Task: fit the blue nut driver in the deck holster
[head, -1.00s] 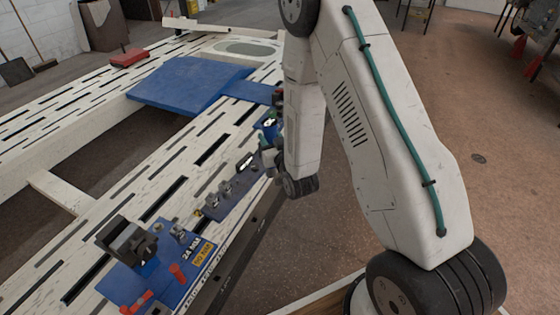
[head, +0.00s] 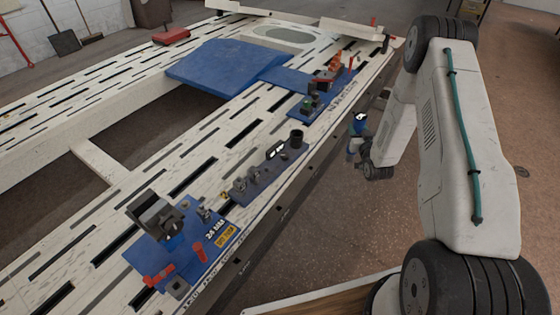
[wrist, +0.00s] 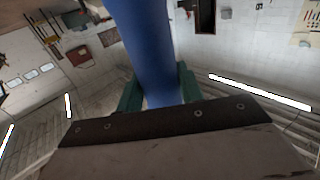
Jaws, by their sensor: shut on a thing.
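The blue nut driver (wrist: 150,45) stands between the teal fingers of my gripper (wrist: 158,92) in the wrist view, and the fingers are shut on it. In the head view the blue driver (head: 359,122) shows small, in my gripper (head: 354,146), off the bench's right edge over the floor side. A black open cup, which looks like the deck holster (head: 297,138), stands upright at the far end of a narrow blue plate on the bench. It is left of my gripper and apart from it. The driver's working end cannot be made out.
The narrow blue plate (head: 262,177) also carries small grey fittings. A nearer blue plate (head: 192,258) holds a dark clamp (head: 156,214) and red pieces. The slotted white bench (head: 215,155) has a large blue panel (head: 226,67).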

